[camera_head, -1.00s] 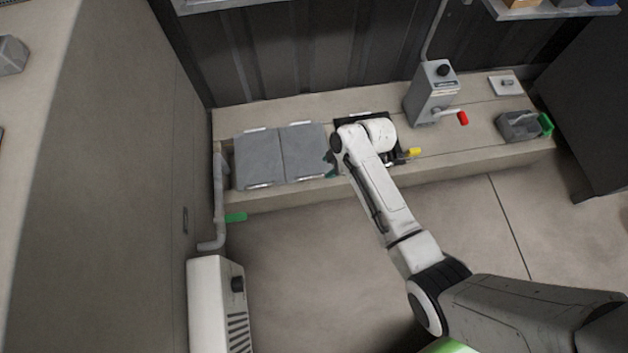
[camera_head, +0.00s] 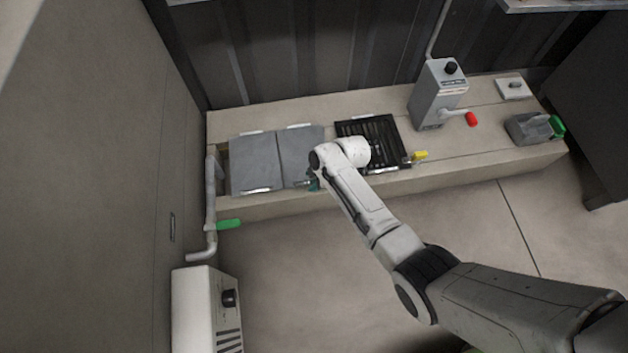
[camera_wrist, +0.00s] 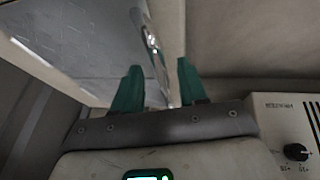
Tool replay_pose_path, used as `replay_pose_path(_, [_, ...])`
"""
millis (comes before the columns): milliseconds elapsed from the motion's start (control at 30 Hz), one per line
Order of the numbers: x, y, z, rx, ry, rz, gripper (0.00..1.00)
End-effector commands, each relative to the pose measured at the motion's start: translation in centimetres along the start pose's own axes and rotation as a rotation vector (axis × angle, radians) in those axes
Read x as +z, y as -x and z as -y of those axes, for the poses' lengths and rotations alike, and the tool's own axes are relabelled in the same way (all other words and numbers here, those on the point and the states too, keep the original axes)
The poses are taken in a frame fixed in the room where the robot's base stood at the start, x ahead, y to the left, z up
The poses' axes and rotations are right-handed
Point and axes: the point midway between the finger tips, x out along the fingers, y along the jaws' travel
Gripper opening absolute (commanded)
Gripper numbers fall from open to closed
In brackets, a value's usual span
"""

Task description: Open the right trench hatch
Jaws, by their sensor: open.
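The right trench hatch (camera_head: 300,150) is a grey plate beside the similar left hatch (camera_head: 254,162), on the pale ledge in the head view. Both look closed there. My gripper (camera_head: 312,183) is at the right hatch's front edge, mostly hidden behind my wrist. In the wrist view, my gripper's teal fingers (camera_wrist: 158,85) are open. A shiny metal bar, apparently the hatch handle (camera_wrist: 154,45), extends into the gap between them. The grey hatch plate (camera_wrist: 80,40) fills the upper left. I cannot tell whether the fingers touch the bar.
A black grate (camera_head: 380,135) lies right of the hatches, with a yellow handle (camera_head: 420,155) near it. A grey box with a red lever (camera_head: 471,119) stands farther right. A pipe with a green handle (camera_head: 229,224) and a white unit (camera_head: 195,310) are at left.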

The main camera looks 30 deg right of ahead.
Motion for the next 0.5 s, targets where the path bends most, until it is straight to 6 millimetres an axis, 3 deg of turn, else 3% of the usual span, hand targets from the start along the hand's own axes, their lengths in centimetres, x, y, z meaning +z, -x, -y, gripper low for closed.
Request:
replay_pose_path(267, [-0.03,-0.13,-0.01,0.000,0.000,0.000,0.42])
replay_pose_path(500, [-0.01,-0.13,0.01,0.000,0.000,0.000,0.21])
